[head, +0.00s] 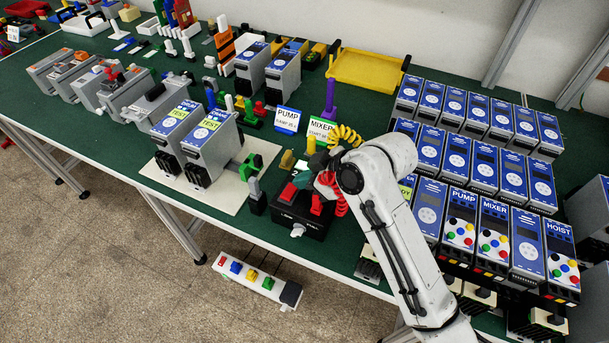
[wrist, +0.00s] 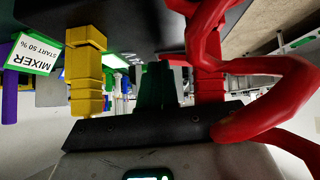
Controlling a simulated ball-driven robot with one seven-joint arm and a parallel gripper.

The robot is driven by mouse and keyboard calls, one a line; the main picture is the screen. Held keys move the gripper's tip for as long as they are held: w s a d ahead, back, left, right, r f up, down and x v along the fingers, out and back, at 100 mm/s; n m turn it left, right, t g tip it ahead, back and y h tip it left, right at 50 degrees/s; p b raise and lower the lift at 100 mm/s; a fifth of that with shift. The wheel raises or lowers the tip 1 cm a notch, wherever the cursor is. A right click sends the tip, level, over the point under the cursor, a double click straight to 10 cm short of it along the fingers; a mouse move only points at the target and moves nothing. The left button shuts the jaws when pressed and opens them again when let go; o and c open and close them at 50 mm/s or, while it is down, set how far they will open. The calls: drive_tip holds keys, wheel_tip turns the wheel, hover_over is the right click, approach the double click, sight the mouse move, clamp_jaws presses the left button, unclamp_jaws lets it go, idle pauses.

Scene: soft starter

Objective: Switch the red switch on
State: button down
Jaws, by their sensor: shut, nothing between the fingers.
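A black box (head: 289,218) stands near the front edge of the green table. Red parts show on its top, one at the left (head: 289,192) and one at the right (head: 316,205); I cannot tell which is the red switch, or its position. My gripper (head: 302,178) is low over the back of this box, partly hidden by my wrist. In the wrist view its dark green fingers (wrist: 157,86) are together and empty. A red connector (wrist: 207,80) is right of the fingers, and a yellow connector (wrist: 86,75) is left of them. I cannot tell whether the fingers touch anything.
A coiled red cable (head: 338,196) and a coiled yellow cable (head: 346,134) run close to my wrist. Two grey drive units stand on a white board (head: 236,202) left of the box. Rows of blue-fronted units (head: 480,165) fill the right side. A MIXER card (head: 321,128) stands behind.

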drive_tip(key=shift+s, duration=0.15)
drive_tip(key=shift+s+a+r+p, duration=0.2)
drive_tip(key=shift+s+r+p, duration=0.1)
drive_tip(key=shift+s+p, duration=0.35)
drive_tip(key=shift+w, duration=0.1)
